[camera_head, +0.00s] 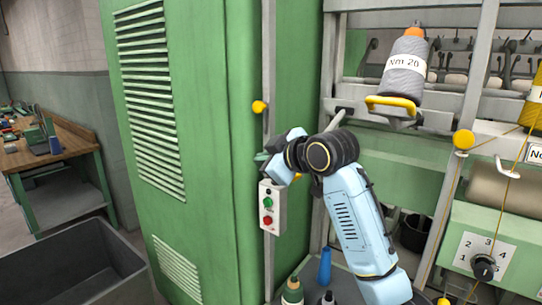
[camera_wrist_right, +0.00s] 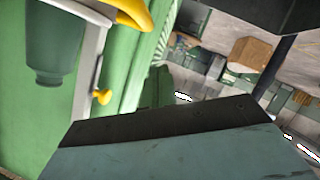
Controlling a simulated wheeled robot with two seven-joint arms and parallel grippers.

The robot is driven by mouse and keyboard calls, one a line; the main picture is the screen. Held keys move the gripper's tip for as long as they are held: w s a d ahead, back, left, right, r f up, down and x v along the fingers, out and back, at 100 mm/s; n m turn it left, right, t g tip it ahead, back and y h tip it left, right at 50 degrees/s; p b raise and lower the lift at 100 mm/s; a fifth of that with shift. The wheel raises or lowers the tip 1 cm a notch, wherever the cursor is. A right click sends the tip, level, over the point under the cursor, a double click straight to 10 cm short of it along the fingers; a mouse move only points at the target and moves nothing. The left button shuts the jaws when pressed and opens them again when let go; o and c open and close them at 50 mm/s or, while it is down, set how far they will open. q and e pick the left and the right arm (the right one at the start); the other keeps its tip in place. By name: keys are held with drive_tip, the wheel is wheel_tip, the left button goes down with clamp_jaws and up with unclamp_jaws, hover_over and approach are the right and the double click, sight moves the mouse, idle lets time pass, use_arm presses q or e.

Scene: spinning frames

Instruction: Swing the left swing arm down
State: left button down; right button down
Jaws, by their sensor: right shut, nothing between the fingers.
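A swing arm with a yellow handle (camera_head: 390,104) sits at the upper middle of the head view. My right gripper (camera_head: 265,158) is shut and empty, left of and below the yellow handle, in front of the green cabinet. It is apart from the handle in the picture. In the right wrist view a yellow curved piece (camera_wrist_right: 130,12) shows at the top, and a dark part of my gripper fills the bottom. My left gripper is out of view.
A green cabinet (camera_head: 185,130) stands at the left. A control box (camera_head: 271,207) with red and green buttons hangs below my right gripper. Bottles (camera_head: 292,290) stand at the bottom. A dial panel (camera_head: 485,255) is at the right, and a grey bin (camera_head: 75,265) at the lower left.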

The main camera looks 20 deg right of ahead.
drive_tip(key=b+v, duration=0.2)
drive_tip(key=v, duration=0.8)
drive_tip(key=s+a+f+m+g+h, duration=0.15)
drive_tip(key=s+f, duration=0.25)
drive_tip(key=f, duration=0.9)
drive_tip(key=s+a+f+m+g+h, duration=0.1)
drive_tip(key=s+f+m+g, duration=0.3)
drive_tip(key=f, duration=0.9)
drive_tip(key=s+f+m+g+h, duration=0.1)
drive_tip(key=s+f+m+g, duration=0.1)
drive_tip(key=s+f, duration=0.7)
drive_tip(key=s+f+m+g+h, duration=0.15)
drive_tip(key=s+f, duration=0.45)
drive_tip(key=s, duration=0.8)
wheel_tip(320, 180, down, 30)
drive_tip(key=s+g+y+b, duration=0.1)
drive_tip(key=s+g+b, duration=0.1)
drive_tip(key=b, duration=0.2)
drive_tip(key=s+d+f+g+b, duration=0.1)
drive_tip(key=s+d+f+b, duration=0.2)
drive_tip(key=s+f, duration=1.2)
wheel_tip(320, 180, down, 2)
drive_tip(key=shift+s+f+n+b, duration=0.1)
drive_tip(key=shift+s+n+b, duration=0.1)
drive_tip(key=shift+n+b, duration=0.2)
drive_tip(key=shift+d, duration=0.15)
